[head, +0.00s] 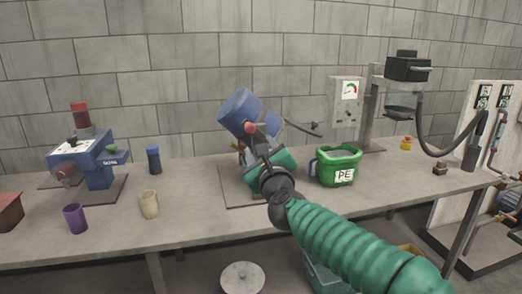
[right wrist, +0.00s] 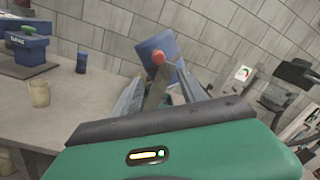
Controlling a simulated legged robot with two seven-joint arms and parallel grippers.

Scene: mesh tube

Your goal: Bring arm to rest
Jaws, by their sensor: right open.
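My right arm, with a ribbed green sleeve, reaches in from the lower right in the head view. Its gripper (head: 262,150) is in front of a tilted machine with a blue drum (head: 248,108). The right wrist view shows the open gripper (right wrist: 160,88) with its two grey fingers apart. A lever with a red knob (right wrist: 158,58) appears between them; the knob also shows in the head view (head: 249,128). I cannot tell whether a finger touches the lever. The gripper and arm hide part of the machine. My left gripper is not in view.
A green bucket marked PE (head: 338,168) stands close to the right of the gripper. A blue machine (head: 98,165), a purple cup (head: 75,218), a beige cup (head: 149,204) and a dark blue container (head: 153,160) stand on the left. The bench front (head: 190,233) is mostly clear.

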